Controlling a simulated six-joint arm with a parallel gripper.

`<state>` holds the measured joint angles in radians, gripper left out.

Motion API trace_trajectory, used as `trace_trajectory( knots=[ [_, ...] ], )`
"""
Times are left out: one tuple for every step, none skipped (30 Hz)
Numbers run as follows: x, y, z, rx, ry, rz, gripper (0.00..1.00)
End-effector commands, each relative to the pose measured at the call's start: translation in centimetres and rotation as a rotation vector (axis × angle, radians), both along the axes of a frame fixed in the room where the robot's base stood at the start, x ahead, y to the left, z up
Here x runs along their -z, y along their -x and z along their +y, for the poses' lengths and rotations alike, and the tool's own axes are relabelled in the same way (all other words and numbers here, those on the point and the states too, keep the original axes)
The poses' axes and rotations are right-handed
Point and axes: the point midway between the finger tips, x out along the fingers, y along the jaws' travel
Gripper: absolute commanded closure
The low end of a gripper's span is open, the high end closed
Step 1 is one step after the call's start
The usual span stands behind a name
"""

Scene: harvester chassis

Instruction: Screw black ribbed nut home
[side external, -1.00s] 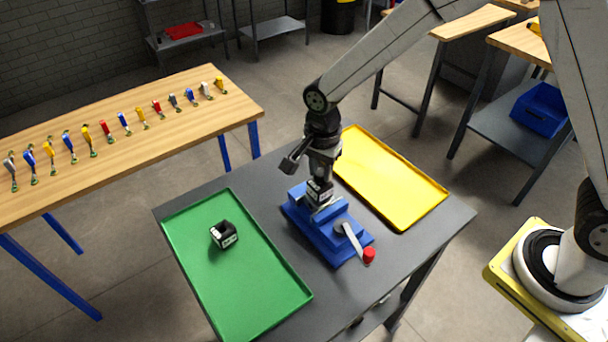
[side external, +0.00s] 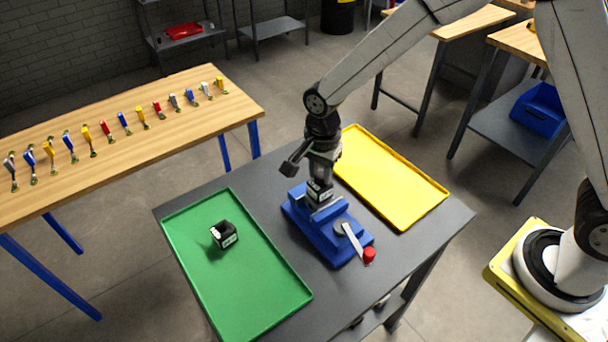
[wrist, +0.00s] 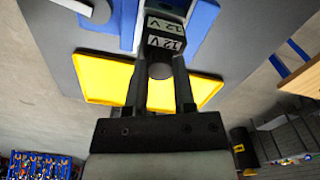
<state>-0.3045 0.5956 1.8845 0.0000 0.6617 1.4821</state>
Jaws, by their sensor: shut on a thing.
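The black ribbed nut (wrist: 160,70) shows in the wrist view as a dark round part between my two fingers, against the face of a black block (wrist: 165,36) with white "12 V" labels. My gripper (wrist: 161,77) is shut on the nut. In the side view my gripper (side external: 321,180) points down over the labelled block (side external: 317,194), which is held in the blue vise (side external: 328,238). The fingers hide the nut there, and its ribs and thread are too small to make out.
A green tray (side external: 268,293) on the left holds a second black block (side external: 224,235) with white labels. A yellow tray (side external: 395,185) lies behind the vise, at right. The vise handle with a red knob (side external: 369,255) sticks out at its front right.

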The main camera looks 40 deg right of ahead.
Motion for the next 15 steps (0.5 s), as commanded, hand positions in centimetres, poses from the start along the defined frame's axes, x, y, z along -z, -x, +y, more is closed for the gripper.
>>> trace_trajectory(
  knots=[
    [0.09, 0.00, 0.00, 0.000, 0.000, 0.000, 1.00],
    [0.12, -0.01, 0.00, 0.000, 0.000, 0.000, 1.00],
    [0.14, -0.01, 0.00, 0.000, 0.000, 0.000, 1.00],
    [0.16, -0.01, 0.00, 0.000, 0.000, 0.000, 1.00],
    [0.17, -0.01, 0.00, 0.000, 0.000, 0.000, 1.00],
    [0.17, -0.01, 0.00, 0.000, 0.000, 0.000, 1.00],
    [0.17, -0.01, 0.00, 0.000, 0.000, 0.000, 0.65],
    [0.17, -0.01, 0.00, 0.000, 0.000, 0.000, 0.55],
    [0.17, -0.01, 0.00, 0.000, 0.000, 0.000, 0.43],
    [0.17, -0.01, 0.00, 0.000, 0.000, 0.000, 0.33],
    [0.17, -0.01, 0.00, 0.000, 0.000, 0.000, 0.27],
    [0.16, -0.01, 0.00, 0.000, 0.000, 0.000, 0.27],
    [0.16, -0.01, 0.00, 0.000, 0.000, 0.000, 0.27],
    [0.16, -0.01, 0.00, 0.000, 0.000, 0.000, 0.27],
    [0.16, -0.01, 0.00, 0.000, 0.000, 0.000, 0.27]
  ],
)
